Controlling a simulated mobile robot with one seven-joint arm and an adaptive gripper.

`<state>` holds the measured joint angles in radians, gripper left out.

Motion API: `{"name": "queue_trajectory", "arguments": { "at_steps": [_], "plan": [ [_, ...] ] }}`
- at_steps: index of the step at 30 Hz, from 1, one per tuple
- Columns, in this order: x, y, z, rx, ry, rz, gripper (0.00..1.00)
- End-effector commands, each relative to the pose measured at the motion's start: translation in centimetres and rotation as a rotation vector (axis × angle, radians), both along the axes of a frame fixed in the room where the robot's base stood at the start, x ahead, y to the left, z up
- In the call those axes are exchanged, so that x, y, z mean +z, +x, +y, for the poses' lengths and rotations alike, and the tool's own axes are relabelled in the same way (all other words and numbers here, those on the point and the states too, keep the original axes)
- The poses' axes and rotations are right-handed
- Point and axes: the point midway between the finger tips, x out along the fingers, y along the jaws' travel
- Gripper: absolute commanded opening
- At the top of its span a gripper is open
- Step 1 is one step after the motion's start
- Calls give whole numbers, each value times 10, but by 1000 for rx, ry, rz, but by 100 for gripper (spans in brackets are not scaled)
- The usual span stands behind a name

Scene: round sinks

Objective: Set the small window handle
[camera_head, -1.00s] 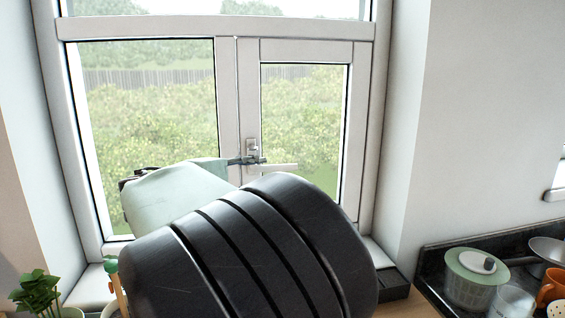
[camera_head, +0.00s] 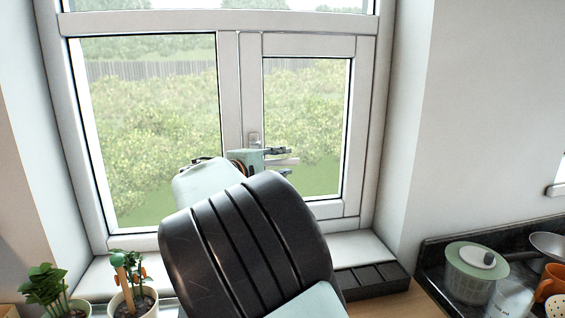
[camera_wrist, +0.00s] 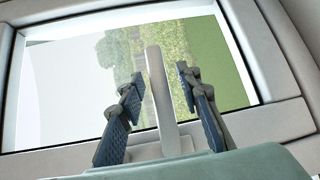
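The small window handle (camera_wrist: 158,88) is a pale lever on the frame of the right-hand window pane. In the wrist view it stands between the two dark fingers of my gripper (camera_wrist: 160,78), with a gap on each side. My gripper is open around it and does not visibly touch it. In the head view, the handle's base plate (camera_head: 254,138) shows just above my gripper (camera_head: 286,157), whose fingers point right along the lever. Much of the lever is hidden there by the gripper.
Two potted plants (camera_head: 45,290) (camera_head: 130,288) stand at the lower left. A dark tray (camera_head: 372,281) lies on the sill at right. A green-white spinner (camera_head: 472,275) and an orange mug (camera_head: 552,283) are farther right. The window frame lies close around my gripper.

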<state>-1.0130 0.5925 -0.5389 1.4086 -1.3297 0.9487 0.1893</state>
Motion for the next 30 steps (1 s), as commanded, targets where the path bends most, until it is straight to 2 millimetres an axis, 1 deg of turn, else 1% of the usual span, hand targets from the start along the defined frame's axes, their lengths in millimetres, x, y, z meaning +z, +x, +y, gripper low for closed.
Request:
{"name": "queue_trajectory", "arguments": {
  "at_steps": [3,12,25,30],
  "plan": [
    [0,0,0,0,0,0,32],
    [0,0,0,0,0,0,0],
    [0,0,0,-1,8,1,0],
    [-3,0,-1,-1,51,13,0]
  ]
}}
